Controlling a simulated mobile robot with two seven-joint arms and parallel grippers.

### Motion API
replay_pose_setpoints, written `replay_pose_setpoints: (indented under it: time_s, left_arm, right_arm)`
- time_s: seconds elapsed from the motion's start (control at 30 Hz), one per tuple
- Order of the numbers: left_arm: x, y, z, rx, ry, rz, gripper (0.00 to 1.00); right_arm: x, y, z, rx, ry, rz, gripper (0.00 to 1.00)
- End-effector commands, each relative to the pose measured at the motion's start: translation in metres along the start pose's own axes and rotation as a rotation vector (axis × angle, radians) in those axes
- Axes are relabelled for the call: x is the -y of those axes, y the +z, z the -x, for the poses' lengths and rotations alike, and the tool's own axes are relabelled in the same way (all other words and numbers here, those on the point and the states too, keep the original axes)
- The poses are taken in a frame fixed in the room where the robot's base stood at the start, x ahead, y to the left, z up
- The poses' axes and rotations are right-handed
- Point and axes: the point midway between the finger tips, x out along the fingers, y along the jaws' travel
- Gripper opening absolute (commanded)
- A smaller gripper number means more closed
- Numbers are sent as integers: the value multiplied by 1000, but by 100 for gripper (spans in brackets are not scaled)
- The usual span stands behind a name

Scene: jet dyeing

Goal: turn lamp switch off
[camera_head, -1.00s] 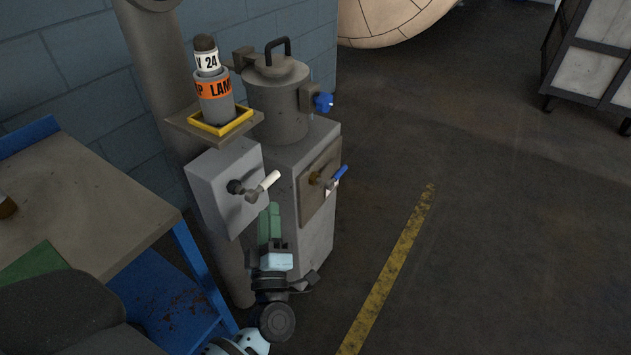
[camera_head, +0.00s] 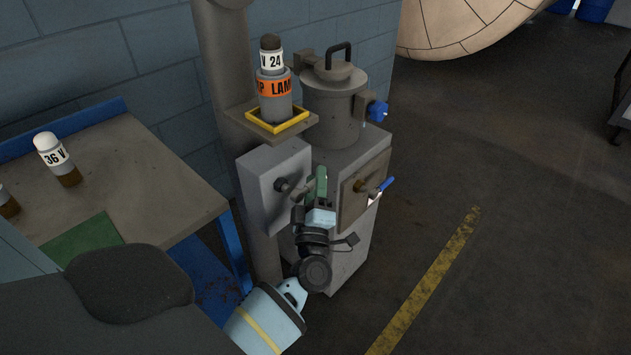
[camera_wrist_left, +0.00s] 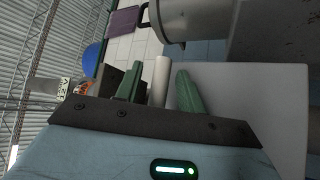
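The lamp switch is a grey box (camera_head: 262,200) on the column, with a dark pivot (camera_head: 282,185) on its front. Its white lever handle (camera_wrist_left: 161,80) shows in the left wrist view, between my two green fingers. My left gripper (camera_head: 320,178) is in front of the box's right side and hides the handle in the head view. The left gripper (camera_wrist_left: 160,90) is open, with a narrow gap visible on each side of the handle. A lamp (camera_head: 274,85) labelled "24 V" with an orange band stands on the shelf above the box. My right gripper is not in view.
A grey machine with a lidded pot (camera_head: 333,105), blue knob (camera_head: 378,110) and blue-handled valve (camera_head: 387,185) stands just right. A workbench (camera_head: 150,185) with a "36 V" lamp (camera_head: 55,155) is at left. The floor right of the yellow line (camera_head: 425,285) is clear.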

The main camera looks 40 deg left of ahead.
Motion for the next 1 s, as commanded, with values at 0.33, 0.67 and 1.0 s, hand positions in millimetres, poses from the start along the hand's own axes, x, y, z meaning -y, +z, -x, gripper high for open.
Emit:
replay_pose_setpoints:
  time_s: [0.33,0.67,1.0]
  left_arm:
    - [0,0,-2,0,0,-1,32]
    - [0,0,-2,0,0,-1,0]
    - [0,-1,-2,8,-10,-10,0]
  right_arm:
    - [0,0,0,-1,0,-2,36]
    - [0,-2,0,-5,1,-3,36]
    - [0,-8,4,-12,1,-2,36]
